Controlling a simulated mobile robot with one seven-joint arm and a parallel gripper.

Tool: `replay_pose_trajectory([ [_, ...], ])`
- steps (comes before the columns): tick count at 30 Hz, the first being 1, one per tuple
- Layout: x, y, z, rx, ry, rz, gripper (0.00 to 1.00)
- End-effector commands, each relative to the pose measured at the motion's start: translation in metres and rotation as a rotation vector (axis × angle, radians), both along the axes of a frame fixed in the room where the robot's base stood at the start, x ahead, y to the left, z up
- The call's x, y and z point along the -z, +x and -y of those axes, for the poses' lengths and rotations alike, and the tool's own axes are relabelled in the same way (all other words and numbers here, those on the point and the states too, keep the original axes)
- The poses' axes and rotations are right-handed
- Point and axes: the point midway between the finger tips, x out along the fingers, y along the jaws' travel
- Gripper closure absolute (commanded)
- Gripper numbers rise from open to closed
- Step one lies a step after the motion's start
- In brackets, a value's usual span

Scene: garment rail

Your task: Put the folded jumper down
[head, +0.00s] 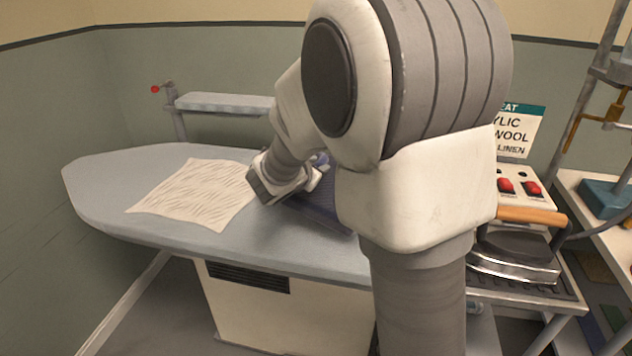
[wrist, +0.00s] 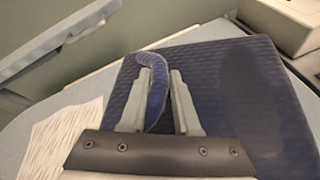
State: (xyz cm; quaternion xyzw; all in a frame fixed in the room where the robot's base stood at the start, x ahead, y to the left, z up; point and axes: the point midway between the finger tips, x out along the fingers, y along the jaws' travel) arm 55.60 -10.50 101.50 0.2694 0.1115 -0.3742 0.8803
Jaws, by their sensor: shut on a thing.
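The folded jumper (wrist: 215,75) is a flat, dark blue ribbed square in the wrist view. A rounded blue fold (wrist: 153,62) of it stands up at the fingers. My gripper (wrist: 161,80) is shut on this fold, with a finger on either side. In the head view my gripper (head: 316,172) is low over the ironing board (head: 110,190), and part of the jumper (head: 325,211) shows beside and below it. The jumper looks level with the board top, but I cannot tell whether it rests fully on it. My arm hides its right part in the head view.
A cream patterned cloth (head: 197,192) lies flat on the board left of the jumper. A narrow sleeve board (head: 225,103) stands behind. An iron (head: 515,255) with a wooden handle sits on a rack at the right, near a panel with red switches (head: 518,187). The board's left end is clear.

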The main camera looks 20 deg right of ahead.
Motion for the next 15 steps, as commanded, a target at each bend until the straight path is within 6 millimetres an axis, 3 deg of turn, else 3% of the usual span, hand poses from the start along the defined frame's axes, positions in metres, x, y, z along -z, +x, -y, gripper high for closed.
replay_pose_trajectory([
  [9,0.038,0.000,0.000,0.002,-0.003,0.001,1.00],
  [15,0.039,0.000,0.000,0.001,-0.001,0.003,1.00],
])
